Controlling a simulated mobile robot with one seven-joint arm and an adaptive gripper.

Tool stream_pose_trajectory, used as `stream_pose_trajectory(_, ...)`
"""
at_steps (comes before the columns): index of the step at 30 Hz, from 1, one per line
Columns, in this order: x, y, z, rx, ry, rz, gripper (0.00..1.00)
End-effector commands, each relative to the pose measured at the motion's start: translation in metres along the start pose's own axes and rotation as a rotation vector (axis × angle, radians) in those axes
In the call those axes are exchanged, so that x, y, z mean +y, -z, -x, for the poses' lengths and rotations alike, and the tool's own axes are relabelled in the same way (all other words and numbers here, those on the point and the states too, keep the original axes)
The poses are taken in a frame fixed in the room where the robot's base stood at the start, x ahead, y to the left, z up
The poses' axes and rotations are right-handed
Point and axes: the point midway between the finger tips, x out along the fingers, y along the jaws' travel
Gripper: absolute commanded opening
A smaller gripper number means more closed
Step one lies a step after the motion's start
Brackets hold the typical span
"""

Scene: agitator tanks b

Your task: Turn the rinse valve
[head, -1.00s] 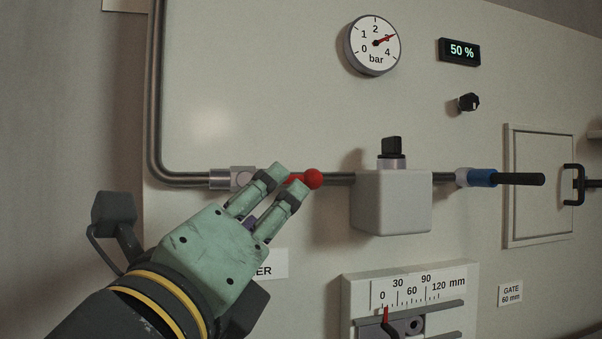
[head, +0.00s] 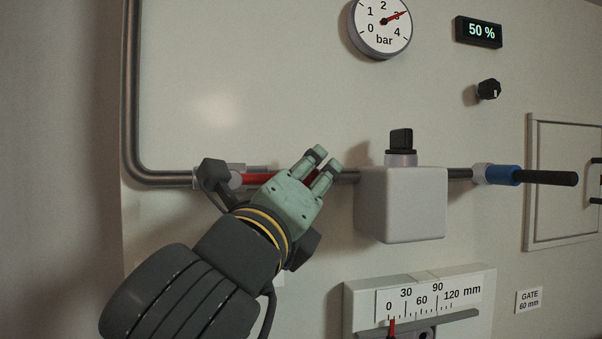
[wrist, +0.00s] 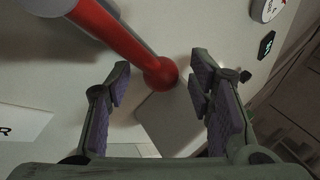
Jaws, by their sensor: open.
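A valve with a red lever (head: 258,179) is on the horizontal pipe at the left in the head view; no readable label names it as the rinse valve. The lever lies along the pipe, and my gripper hides its ball end there. In the wrist view the lever (wrist: 112,36) runs from the upper left to its red ball (wrist: 160,72). My gripper (head: 325,163) is in front of the lever's free end. In the wrist view my gripper (wrist: 160,78) is open, with the ball showing between its fingers. I cannot tell whether they touch it.
A white box (head: 402,205) with a black knob (head: 401,139) is on the pipe just right of my gripper. A blue-collared black handle (head: 535,177) is farther right. A slide scale (head: 420,298) sits below. The wall above the pipe is clear up to the pressure gauge (head: 381,25).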

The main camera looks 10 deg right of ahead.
Motion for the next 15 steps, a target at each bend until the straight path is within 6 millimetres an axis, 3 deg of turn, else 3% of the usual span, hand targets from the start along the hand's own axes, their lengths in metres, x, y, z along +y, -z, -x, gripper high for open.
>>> stream_pose_trajectory(4,-0.0003,-0.0002,-0.0116,0.0,0.0,0.0,0.48)
stream_pose_trajectory(13,0.0001,0.0003,-0.0138,0.0,0.0,0.0,0.48)
stream_pose_trajectory(15,0.0,0.0002,-0.0137,0.0,0.0,0.0,0.44)
